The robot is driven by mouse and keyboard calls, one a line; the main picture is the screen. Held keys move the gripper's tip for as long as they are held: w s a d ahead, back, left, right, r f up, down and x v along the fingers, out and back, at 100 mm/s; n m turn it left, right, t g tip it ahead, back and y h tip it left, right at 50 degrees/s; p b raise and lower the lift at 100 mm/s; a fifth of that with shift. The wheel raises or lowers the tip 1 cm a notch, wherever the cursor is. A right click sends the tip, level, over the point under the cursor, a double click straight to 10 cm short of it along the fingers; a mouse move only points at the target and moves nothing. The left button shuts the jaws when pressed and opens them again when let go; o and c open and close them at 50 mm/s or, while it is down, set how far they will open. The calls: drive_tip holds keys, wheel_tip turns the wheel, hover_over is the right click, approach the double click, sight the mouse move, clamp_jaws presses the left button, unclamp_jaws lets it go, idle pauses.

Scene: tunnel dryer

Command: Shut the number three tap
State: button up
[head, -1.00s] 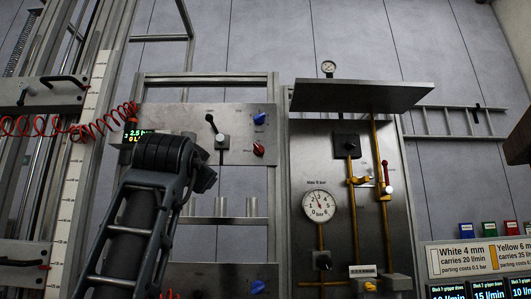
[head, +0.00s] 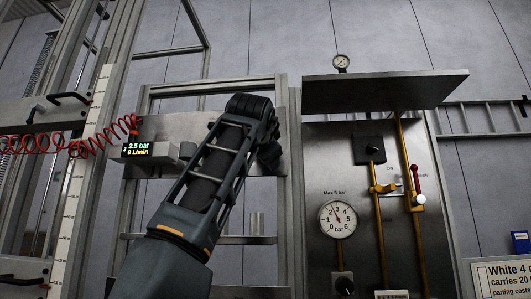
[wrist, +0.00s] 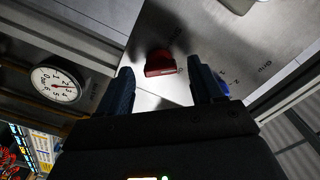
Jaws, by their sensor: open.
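No number three label on a tap is readable, so I cannot tell which one it is. A red knob (wrist: 160,63) sits on a pale metal panel in the wrist view, ahead of my gripper (wrist: 163,82) and between its two fingers. The fingers are apart, with nothing held between them; whether they touch the knob I cannot tell. A blue knob (wrist: 224,86) is partly hidden behind the right finger. In the head view my arm covers the knobs of the left panel (head: 185,125). A display (head: 150,149) there reads 2.5 bar and 0 L/min, beside a small 3.
Right of my arm stands a panel with a pressure gauge (head: 338,219), brass pipes and a red-handled valve (head: 416,188). A metal shelf (head: 385,87) juts out above it. A red coiled hose (head: 75,143) hangs at left. The gauge also shows in the wrist view (wrist: 57,84).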

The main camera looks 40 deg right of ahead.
drive_tip(key=shift+w+d, duration=0.45)
drive_tip(key=shift+d, duration=0.1)
drive_tip(key=c, duration=1.1)
drive_tip(key=shift+o, duration=0.2)
drive_tip(key=shift+n, duration=0.3)
drive_tip(key=n+p, duration=0.3)
drive_tip(key=n, duration=0.6)
drive_tip(key=shift+f+p, duration=0.1)
drive_tip(key=shift+p, duration=0.25)
drive_tip(key=shift+n, duration=0.4)
